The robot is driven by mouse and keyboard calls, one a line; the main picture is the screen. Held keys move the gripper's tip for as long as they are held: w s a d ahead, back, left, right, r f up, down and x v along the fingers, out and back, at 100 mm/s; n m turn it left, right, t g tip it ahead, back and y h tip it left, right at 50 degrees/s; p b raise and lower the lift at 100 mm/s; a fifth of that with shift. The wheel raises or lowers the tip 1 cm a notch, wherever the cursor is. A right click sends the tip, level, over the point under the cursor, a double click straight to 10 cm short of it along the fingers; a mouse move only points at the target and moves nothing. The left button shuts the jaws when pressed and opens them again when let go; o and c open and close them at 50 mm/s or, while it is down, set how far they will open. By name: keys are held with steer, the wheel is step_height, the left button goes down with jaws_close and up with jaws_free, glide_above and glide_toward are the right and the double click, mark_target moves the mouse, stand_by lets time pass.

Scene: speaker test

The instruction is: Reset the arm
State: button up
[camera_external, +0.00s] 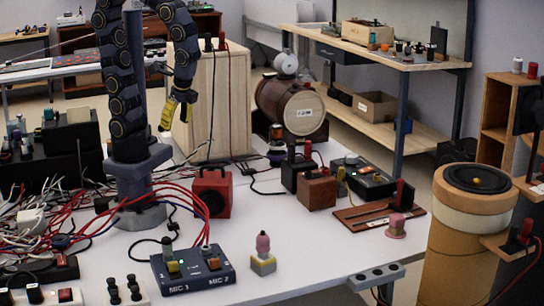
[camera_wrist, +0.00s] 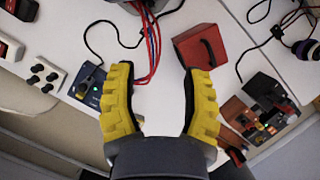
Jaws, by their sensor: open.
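My gripper (camera_external: 175,108) has yellow padded fingers and hangs from my dark arm above the white table (camera_external: 320,255), left of the tall pale wooden box (camera_external: 218,105). In the wrist view my gripper (camera_wrist: 160,72) is open, its two yellow fingers wide apart with nothing between them but white tabletop and part of some red cables. A small red box (camera_external: 211,193) stands on the table to the right of my base. It also shows in the wrist view (camera_wrist: 201,46), just beyond the right fingertip and apart from it as far as I can tell.
A blue mic box (camera_external: 193,268) with red cables and a small pink-topped piece (camera_external: 263,252) sit near the front edge. A wooden barrel (camera_external: 291,105) stands behind. Loose wires crowd the left. A tall cylindrical speaker (camera_external: 460,235) is at right. Some front tabletop is bare.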

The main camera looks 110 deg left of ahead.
steer(key=s+r+n+t, duration=0.1)
steer(key=s+d+r+n+h, duration=0.1)
steer(key=shift+s+r+t, duration=0.4)
stand_by(0.9)
